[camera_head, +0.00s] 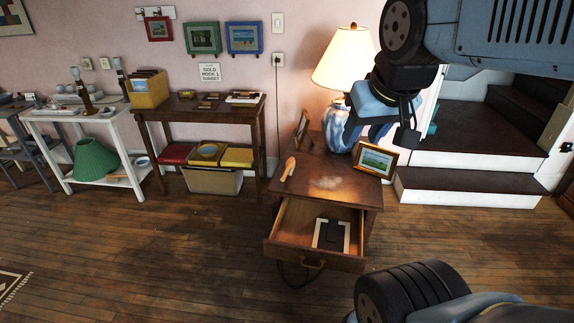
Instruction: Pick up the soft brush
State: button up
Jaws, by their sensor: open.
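The soft brush appears to be the small tan and orange object (289,168) on the top of the wooden nightstand (345,196), near its left edge. Its bristles are too small to make out. My gripper (386,130) hangs above the right back part of the nightstand, in front of the lamp.
The nightstand's drawer (283,246) is pulled out, with a dark and pale item (331,235) inside. A lit lamp (345,60) and a framed picture (376,160) stand close to my gripper. Steps (460,160) rise at right. Open floor (180,255) lies at left.

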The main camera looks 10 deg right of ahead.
aim_at(289, 165)
jog(key=u, duration=0.05)
jog(key=i, duration=0.95)
jog(key=z, duration=0.05)
